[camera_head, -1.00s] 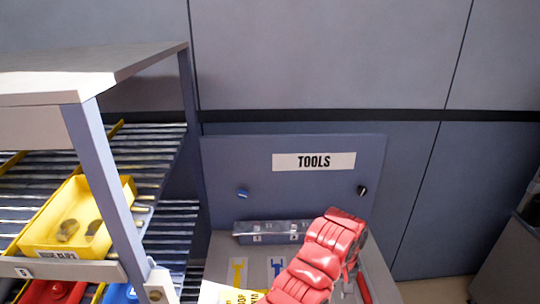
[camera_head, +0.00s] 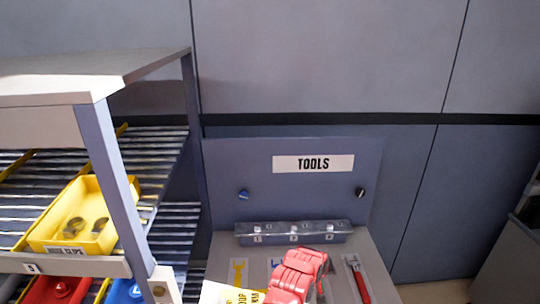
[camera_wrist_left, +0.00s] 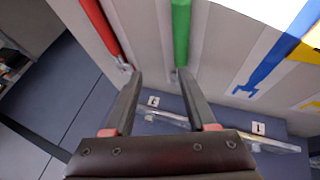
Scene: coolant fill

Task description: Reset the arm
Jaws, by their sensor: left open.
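My left arm (camera_head: 298,276), in red padding, reaches up from the bottom of the head view over the tool bench. Its gripper does not show clearly there. In the left wrist view my left gripper (camera_wrist_left: 161,73) is open, with nothing seen between its fingers. Its fingertips appear over the bench top, one near the metal end of a red-handled tool (camera_wrist_left: 100,28), the other near the end of a green tool (camera_wrist_left: 181,32). I cannot tell whether they touch. The red-handled tool also shows in the head view (camera_head: 359,282). My right gripper is not in view.
A panel marked TOOLS (camera_head: 313,163) stands behind the bench, with a clear numbered rack (camera_head: 293,233) at its foot. A shelf rack (camera_head: 110,180) with a yellow bin (camera_head: 118,205) stands at left.

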